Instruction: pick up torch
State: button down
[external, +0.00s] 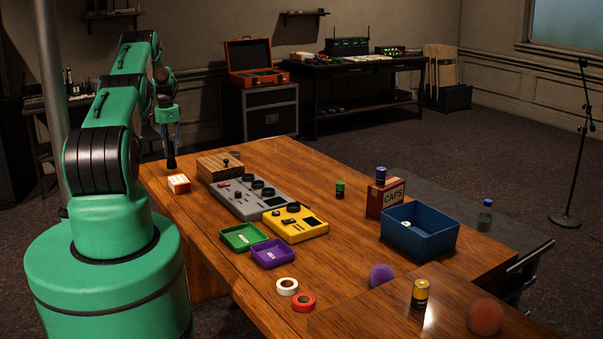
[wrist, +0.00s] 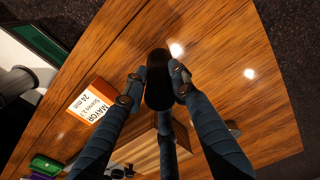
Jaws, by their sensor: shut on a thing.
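The torch (wrist: 158,82) is a dark, black cylinder held between my fingertips in the wrist view. My gripper (wrist: 157,92) is shut on it, with fingers on both sides. In the external view my gripper (external: 168,122) points down at the far left corner of the wooden table (external: 330,185). The torch's dark lower end (external: 171,162) shows below it, upright. I cannot tell whether it touches the tabletop or hangs just above it.
A small orange-and-white box (external: 179,184) stands close to the torch; it also shows in the wrist view (wrist: 92,103). A wooden block (external: 218,165), a grey mixer (external: 246,197) and a yellow device (external: 296,220) lie to the right. Trays and a blue bin (external: 420,238) stand nearer.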

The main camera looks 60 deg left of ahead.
jog(key=shift+r, duration=4)
